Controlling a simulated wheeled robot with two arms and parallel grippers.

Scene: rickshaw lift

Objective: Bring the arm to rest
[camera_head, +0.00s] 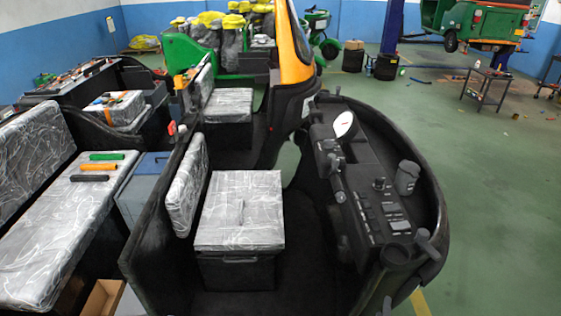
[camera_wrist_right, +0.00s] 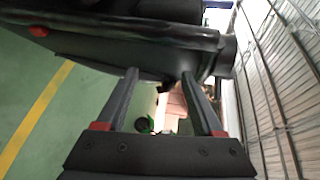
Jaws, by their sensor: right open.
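My right gripper (camera_wrist_right: 160,73) shows in the right wrist view. Its two dark fingers with red bases are spread apart, and nothing sits between them. A black body panel with a rounded edge (camera_wrist_right: 120,48) crosses above and behind the fingertips; I cannot tell whether they touch it. In the head view I cannot clearly pick out the right gripper against the dark vehicle parts at the bottom. My left gripper is in neither view.
A black rickshaw cab with a dashboard (camera_head: 375,205) and plastic-wrapped seat (camera_head: 240,207) stands in front. Green (camera_head: 106,157), orange (camera_head: 95,166) and black (camera_head: 91,178) bars lie on a wrapped bench (camera_head: 55,235) at left. Green floor (camera_head: 495,210) is open at right.

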